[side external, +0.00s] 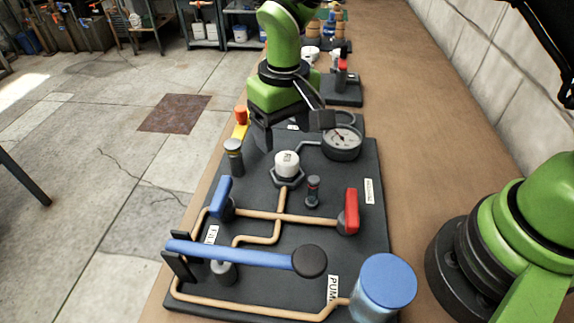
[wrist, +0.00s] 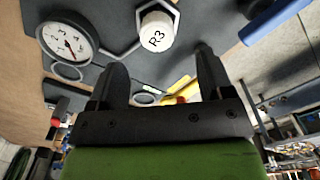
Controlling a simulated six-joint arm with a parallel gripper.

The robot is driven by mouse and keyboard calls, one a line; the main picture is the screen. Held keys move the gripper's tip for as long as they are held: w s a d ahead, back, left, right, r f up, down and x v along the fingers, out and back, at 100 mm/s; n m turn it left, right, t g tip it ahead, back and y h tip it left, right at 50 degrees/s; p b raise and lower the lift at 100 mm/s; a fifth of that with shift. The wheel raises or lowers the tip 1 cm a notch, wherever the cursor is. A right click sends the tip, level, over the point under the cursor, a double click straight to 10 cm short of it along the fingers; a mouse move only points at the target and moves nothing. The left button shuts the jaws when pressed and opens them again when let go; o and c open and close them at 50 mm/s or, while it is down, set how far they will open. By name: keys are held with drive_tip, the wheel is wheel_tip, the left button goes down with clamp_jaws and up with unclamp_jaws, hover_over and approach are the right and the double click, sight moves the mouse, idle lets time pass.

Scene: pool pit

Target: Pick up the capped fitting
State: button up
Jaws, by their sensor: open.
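The capped fitting, a white cap (side external: 287,164) on a grey hex base, stands upright on the dark panel. Its top carries a dark label, which reads R3 in the wrist view (wrist: 157,33). My gripper (side external: 293,128) is open and empty, above the panel and behind the fitting in the side view. In the wrist view its two fingers (wrist: 162,68) point toward the fitting, which lies beyond the fingertips and apart from them.
A pressure gauge (side external: 343,140) stands right of the fitting. A grey post (side external: 233,155), a small dark fitting (side external: 313,191), blue (side external: 222,196) and red (side external: 351,210) handles, copper pipes, a long blue lever (side external: 235,256) and a blue cylinder (side external: 386,284) surround it.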

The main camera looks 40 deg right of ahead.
sight(287, 158)
wheel_tip(287, 158, down, 7)
drive_tip(key=shift+d+f, duration=0.15)
idle(0.4)
drive_tip(key=c, duration=1)
